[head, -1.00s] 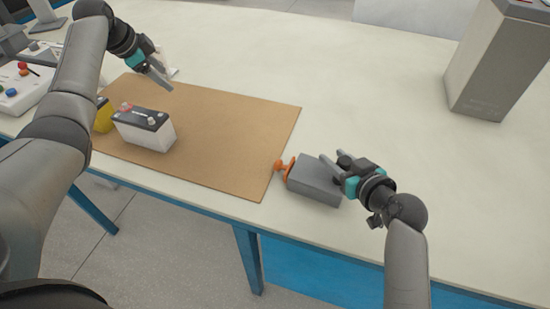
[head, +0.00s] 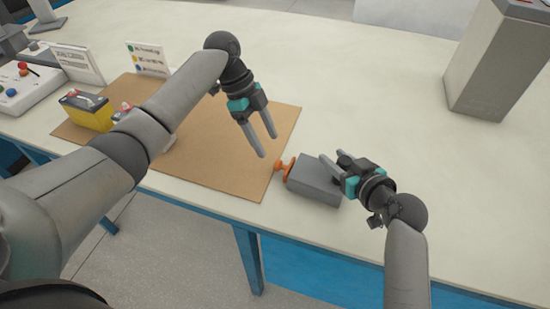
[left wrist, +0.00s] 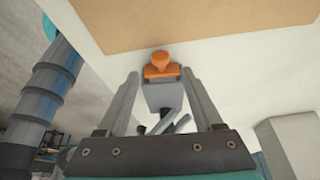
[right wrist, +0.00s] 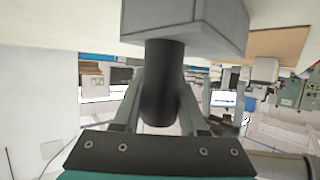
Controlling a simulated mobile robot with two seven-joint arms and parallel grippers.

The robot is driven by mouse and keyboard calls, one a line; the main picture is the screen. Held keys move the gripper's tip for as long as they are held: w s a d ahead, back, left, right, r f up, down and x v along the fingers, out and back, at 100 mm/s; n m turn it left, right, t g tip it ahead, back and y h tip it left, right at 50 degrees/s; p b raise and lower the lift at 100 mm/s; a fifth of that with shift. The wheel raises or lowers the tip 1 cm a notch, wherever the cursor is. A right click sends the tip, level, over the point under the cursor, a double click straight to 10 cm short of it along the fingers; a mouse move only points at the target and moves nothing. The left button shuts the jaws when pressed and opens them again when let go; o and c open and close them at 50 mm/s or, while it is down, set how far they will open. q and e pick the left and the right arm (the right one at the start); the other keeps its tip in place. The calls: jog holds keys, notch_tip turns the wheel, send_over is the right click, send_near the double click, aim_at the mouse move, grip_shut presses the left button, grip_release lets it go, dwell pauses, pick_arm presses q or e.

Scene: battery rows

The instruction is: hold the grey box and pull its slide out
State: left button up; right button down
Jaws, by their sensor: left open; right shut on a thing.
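The grey box (head: 314,179) lies on the table just right of the brown board, with its orange slide knob (head: 283,168) on its left end. My right gripper (head: 333,163) is shut on the box's dark handle (right wrist: 162,85), which shows between its fingers in the right wrist view. My left gripper (head: 268,146) is open and empty, above the board's right edge, up and left of the orange knob. In the left wrist view the grey box (left wrist: 163,98) and the orange knob (left wrist: 159,63) appear between and beyond the open fingers.
The brown board (head: 215,170) covers the table's middle left. A yellow battery (head: 88,112) stands on it, and a white battery is mostly hidden behind my left arm. A tall grey bin (head: 492,65) stands at the far right. The white table (head: 370,90) is clear behind the box.

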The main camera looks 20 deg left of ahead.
pick_arm(q)
jog(key=x, duration=0.7)
grip_shut()
dwell(0.5)
dwell(0.8)
